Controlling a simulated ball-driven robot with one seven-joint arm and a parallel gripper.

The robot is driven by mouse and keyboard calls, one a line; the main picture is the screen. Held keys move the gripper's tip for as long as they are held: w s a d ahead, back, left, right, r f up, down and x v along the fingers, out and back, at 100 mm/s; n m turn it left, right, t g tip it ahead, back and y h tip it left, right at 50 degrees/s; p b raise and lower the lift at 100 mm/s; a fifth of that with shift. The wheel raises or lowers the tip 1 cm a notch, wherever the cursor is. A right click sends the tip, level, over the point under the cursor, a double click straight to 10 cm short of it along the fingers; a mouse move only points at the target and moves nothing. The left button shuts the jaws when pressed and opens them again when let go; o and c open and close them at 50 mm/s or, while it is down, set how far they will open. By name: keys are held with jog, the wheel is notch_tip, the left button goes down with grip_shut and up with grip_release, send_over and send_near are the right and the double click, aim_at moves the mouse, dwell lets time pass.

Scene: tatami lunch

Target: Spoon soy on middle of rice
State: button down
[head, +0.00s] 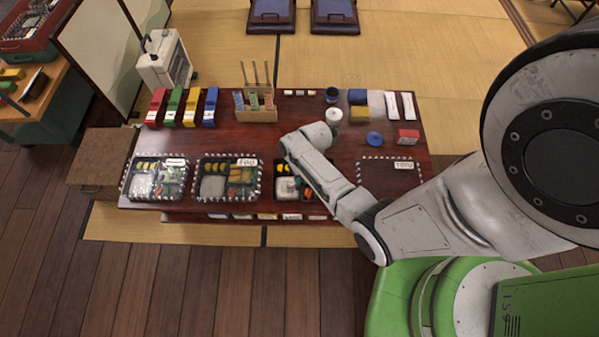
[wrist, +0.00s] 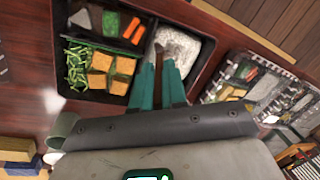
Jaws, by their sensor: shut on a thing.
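A black bento box (head: 281,168) stands at the front of the dark red table, partly hidden by my arm. In the wrist view the white rice (wrist: 183,48) fills one compartment of that box (wrist: 147,55). My gripper (wrist: 159,75) has teal fingers shut on a thin brown spoon (wrist: 158,58). The spoon points toward the rice, at its edge as seen in the wrist view. Its bowl is hard to make out, so I cannot tell whether it holds soy or touches the rice. No dark spot of soy shows on the visible rice.
The bento box also holds green beans (wrist: 76,68), tan cubes (wrist: 98,80) and carrot pieces (wrist: 132,30). A lidded bento (head: 229,178) stands to its left. A white round pot (head: 334,115) and a dark blue cup (head: 332,94) stand behind. An empty marked spot lies at right.

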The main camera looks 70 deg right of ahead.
jog(key=shift+w+d, duration=0.15)
jog(key=shift+d, duration=0.3)
dwell(0.6)
jog(key=shift+w, duration=0.15)
jog(key=shift+w+a+f, duration=0.1)
jog(key=shift+w+a, duration=0.15)
jog(key=shift+w, duration=0.2)
jog(key=shift+w+a, duration=0.2)
jog(key=shift+w, duration=0.25)
jog(key=shift+w, duration=0.15)
jog(key=shift+w+a, duration=0.2)
jog(key=shift+w, duration=0.25)
jog(key=shift+w+a, duration=0.2)
jog(key=shift+w, duration=0.25)
jog(key=shift+w, duration=0.1)
jog(key=shift+w+a+b, duration=0.3)
jog(key=shift+w+a, duration=0.05)
jog(key=shift+w, duration=0.5)
jog(key=shift+w+d, duration=0.2)
jog(key=shift+d, duration=0.25)
dwell(0.5)
